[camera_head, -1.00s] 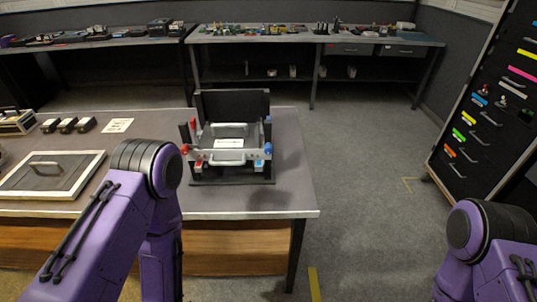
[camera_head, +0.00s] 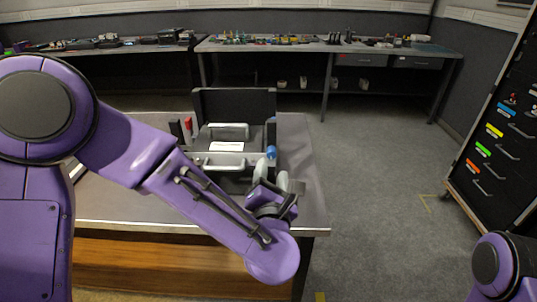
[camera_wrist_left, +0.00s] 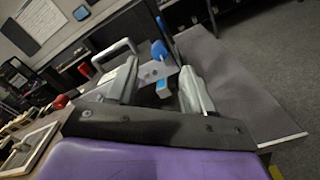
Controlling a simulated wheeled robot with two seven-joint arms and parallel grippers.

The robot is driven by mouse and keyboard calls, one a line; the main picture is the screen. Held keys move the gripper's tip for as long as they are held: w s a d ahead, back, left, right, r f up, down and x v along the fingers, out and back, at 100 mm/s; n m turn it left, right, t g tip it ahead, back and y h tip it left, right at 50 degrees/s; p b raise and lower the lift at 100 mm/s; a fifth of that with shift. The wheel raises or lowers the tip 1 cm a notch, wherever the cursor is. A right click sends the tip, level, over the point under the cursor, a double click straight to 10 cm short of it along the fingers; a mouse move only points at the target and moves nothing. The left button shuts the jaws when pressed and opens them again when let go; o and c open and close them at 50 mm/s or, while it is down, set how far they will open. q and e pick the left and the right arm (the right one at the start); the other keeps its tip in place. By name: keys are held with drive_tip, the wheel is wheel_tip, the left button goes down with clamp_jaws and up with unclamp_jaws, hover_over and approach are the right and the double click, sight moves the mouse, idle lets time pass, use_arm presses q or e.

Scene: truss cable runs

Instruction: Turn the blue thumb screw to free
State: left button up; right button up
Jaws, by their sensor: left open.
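The blue thumb screw (camera_head: 271,152) is at the right front corner of a black and grey fixture (camera_head: 235,104) on the table. In the left wrist view the blue screw (camera_wrist_left: 159,49) shows just beyond the fingertips, between them. My left gripper (camera_head: 273,175) is open and empty, just in front of and below the screw; its two grey fingers also show in the wrist view (camera_wrist_left: 160,68). I see no contact with the screw. My left forearm hides the fixture's lower left front. My right gripper is out of view; only my right arm shows at the lower right.
A grey handle (camera_head: 224,163) crosses the fixture's front, and a red part (camera_head: 188,124) stands at its left. The metal table (camera_head: 310,190) is clear to the right of the fixture. A dark drawer cabinet (camera_head: 505,130) stands at the far right, with open floor between.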

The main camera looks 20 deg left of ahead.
sight(272, 155)
use_arm(q)
drive_tip(key=x, duration=0.5)
drive_tip(key=shift+w+a+p, duration=0.15)
drive_tip(key=shift+w+p, duration=0.15)
drive_tip(key=shift+p, duration=0.05)
drive_tip(key=shift+w+a+f, duration=0.1)
drive_tip(key=shift+w+a, duration=0.05)
drive_tip(key=shift+w, duration=0.45)
drive_tip(key=shift+c, duration=0.3)
